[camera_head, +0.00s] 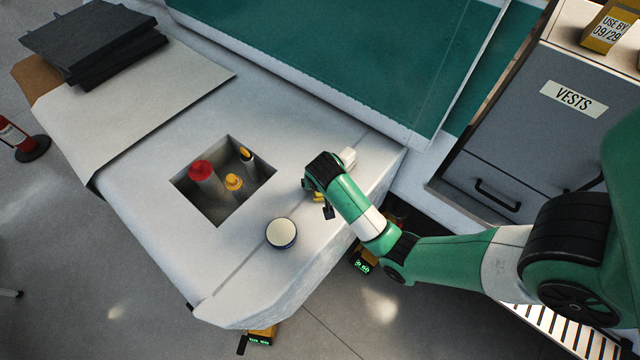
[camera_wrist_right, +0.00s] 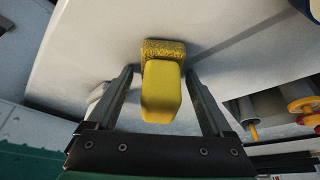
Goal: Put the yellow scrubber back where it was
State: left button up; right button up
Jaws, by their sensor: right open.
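The yellow scrubber (camera_wrist_right: 162,92) has a smooth yellow body and a rough, darker yellow end. It is on the pale surface, between the two fingers of my right gripper (camera_wrist_right: 160,76) in the right wrist view. The fingers are apart, one on each side of it, with visible gaps. In the head view my right gripper (camera_head: 320,203) is low over the right part of the white surface (camera_head: 255,125), and only a bit of yellow shows beneath it. My left gripper is not in view.
A round cream-topped tin (camera_head: 281,233) stands left of my right gripper. A square recess (camera_head: 222,218) holds red and yellow-topped parts. A small white object (camera_head: 348,157) sits just beyond the gripper. Dark flat slabs (camera_head: 90,40) lie at the far left. A grey VESTS cabinet (camera_head: 540,130) stands right.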

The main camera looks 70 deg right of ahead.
jog(key=shift+r, duration=0.25)
jog(key=p+v, duration=0.3)
jog(key=v, duration=0.4)
jog(key=shift+r, duration=0.3)
jog(key=p+v, duration=0.4)
jog(key=p, duration=0.1)
jog(key=shift+s+a+r, duration=0.1)
jog(key=shift+a+r, duration=0.05)
